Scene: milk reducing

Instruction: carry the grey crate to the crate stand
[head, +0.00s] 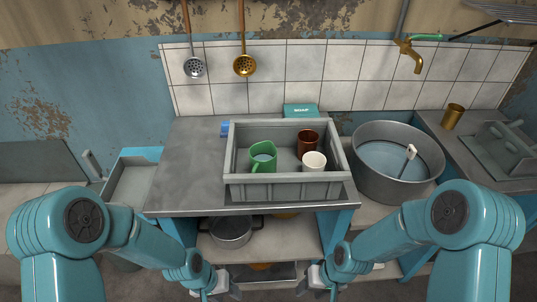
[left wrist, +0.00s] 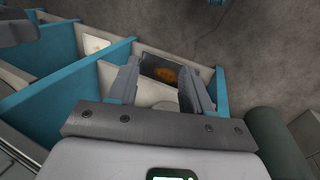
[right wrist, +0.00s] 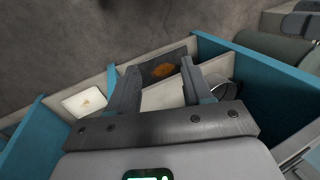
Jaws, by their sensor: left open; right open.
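The grey crate (head: 285,191) sits on the grey countertop (head: 188,165) in the middle of the head view. A green mug (head: 262,158), a brown mug (head: 308,143) and a cream mug (head: 314,161) stand inside it. My left gripper (head: 218,291) is low in front of the counter, below and left of the crate, open and empty. My right gripper (head: 310,290) is low in front of the counter, below and right of the crate, open and empty. Both wrist views show the open fingers over lower shelves. I cannot tell which surface is the crate stand.
A large round tub of water (head: 367,187) stands right of the counter. A pot (head: 231,232) sits on the shelf below. A teal soap box (head: 301,110) and a blue item (head: 225,129) are near the crate. The counter left of the crate is clear.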

